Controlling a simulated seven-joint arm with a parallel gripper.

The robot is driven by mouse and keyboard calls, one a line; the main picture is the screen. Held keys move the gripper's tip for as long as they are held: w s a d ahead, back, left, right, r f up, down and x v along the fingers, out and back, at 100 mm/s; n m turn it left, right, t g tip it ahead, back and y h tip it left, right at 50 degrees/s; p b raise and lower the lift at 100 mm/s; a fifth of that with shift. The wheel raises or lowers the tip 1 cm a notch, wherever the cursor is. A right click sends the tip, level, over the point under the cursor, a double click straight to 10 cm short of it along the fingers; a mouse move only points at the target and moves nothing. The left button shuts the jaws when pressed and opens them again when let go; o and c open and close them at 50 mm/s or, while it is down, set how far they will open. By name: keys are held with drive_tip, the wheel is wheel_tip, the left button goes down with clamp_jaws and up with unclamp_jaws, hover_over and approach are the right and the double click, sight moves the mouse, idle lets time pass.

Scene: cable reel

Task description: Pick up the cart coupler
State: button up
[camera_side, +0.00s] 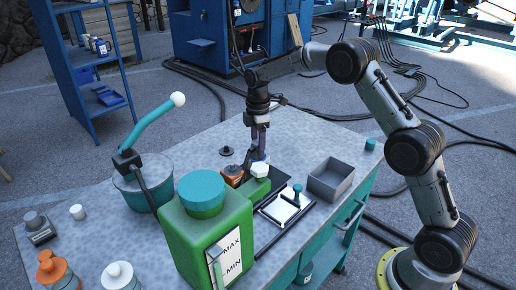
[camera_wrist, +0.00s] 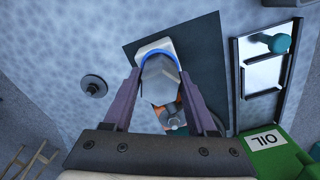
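My gripper (camera_side: 258,150) points down over the table, and its two purple fingers stand apart in the wrist view (camera_wrist: 160,76). Between and below them is a pale grey faceted part (camera_wrist: 158,78), which shows as a white knob in the side view (camera_side: 260,170). Under it are a white piece with a blue edge (camera_wrist: 157,46) and an orange part, partly hidden; an orange block (camera_side: 232,173) also shows beside the knob in the side view. I cannot tell which of these is the cart coupler, or whether the fingers touch anything.
A large green jug (camera_side: 205,235) stands close in front. To the right are a black frame with pale panels and a teal knob (camera_wrist: 280,43), and a grey open bin (camera_side: 331,178). A round dark disc (camera_wrist: 94,86) lies left. The table's far side is clear.

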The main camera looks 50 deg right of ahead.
clamp_jaws()
drive_tip(key=shift+r, duration=0.15)
